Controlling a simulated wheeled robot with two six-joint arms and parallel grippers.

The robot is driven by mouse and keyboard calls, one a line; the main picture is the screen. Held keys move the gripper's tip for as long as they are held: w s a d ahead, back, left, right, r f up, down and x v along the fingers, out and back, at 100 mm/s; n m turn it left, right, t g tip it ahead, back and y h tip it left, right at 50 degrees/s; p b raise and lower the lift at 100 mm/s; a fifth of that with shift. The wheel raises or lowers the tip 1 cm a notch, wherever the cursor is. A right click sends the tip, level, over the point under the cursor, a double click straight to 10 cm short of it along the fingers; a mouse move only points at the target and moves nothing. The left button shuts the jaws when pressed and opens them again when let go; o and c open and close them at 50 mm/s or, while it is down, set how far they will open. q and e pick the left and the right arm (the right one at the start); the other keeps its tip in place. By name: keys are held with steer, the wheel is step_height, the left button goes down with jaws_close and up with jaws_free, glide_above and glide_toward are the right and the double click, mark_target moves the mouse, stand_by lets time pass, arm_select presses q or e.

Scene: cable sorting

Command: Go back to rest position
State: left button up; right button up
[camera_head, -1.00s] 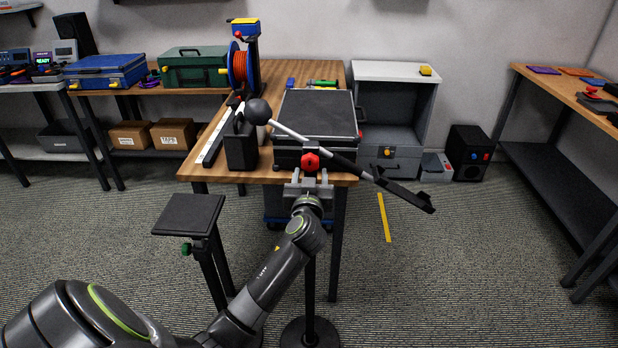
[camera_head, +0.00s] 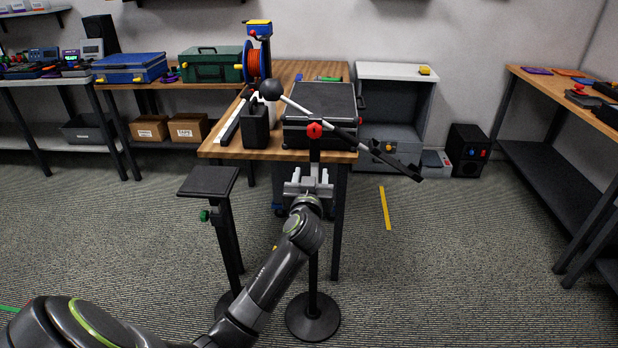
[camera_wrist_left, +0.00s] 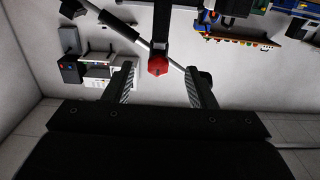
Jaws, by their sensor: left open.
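My left gripper (camera_head: 309,176) is open and empty, in front of the table's near edge. It also shows in the left wrist view (camera_wrist_left: 160,78), with its two fingers spread wide. Just beyond it stands a microphone boom stand with a red knob (camera_head: 314,130), a slanted boom with a black ball end (camera_head: 271,90), and a round black base (camera_head: 313,317) on the floor. The knob (camera_wrist_left: 158,65) appears between the fingers in the left wrist view, but apart from them. My right gripper is in neither view.
A wooden table (camera_head: 225,152) ahead holds a black case (camera_head: 322,97) and a black box (camera_head: 256,126). A small black-topped stand (camera_head: 208,181) is left of my arm. Open carpet lies to the right, up to another wooden table (camera_head: 520,80).

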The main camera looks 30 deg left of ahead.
arm_select(q)
steer(key=s+f+m+g+h, duration=0.15)
steer(key=s+f, duration=0.35)
steer(key=f, duration=0.8)
steer(key=s+f+m+g+h, duration=0.1)
steer(key=s+f+g, duration=0.25)
steer(key=f, duration=0.85)
steer(key=s+f+m+g+h, duration=0.2)
steer(key=s+f, duration=0.3)
steer(key=f, duration=0.8)
steer(key=s+d+f+g+h+p, duration=0.1)
steer(key=s+f+g, duration=0.1)
steer(key=s+f, duration=0.65)
steer(key=s+d+f+g+h, duration=0.15)
steer(key=s+f, duration=0.45)
steer(key=s, duration=0.6)
steer(key=s+d+f+g, duration=0.1)
steer(key=s+f+g, duration=0.1)
steer(key=s, duration=0.8)
steer(key=s+d+f+g, duration=0.1)
steer(key=s+f, duration=0.3)
steer(key=s, duration=0.7)
steer(key=shift+s+d+g, duration=0.25)
steer(key=shift+d+g, duration=0.05)
steer(key=shift+g, duration=0.35)
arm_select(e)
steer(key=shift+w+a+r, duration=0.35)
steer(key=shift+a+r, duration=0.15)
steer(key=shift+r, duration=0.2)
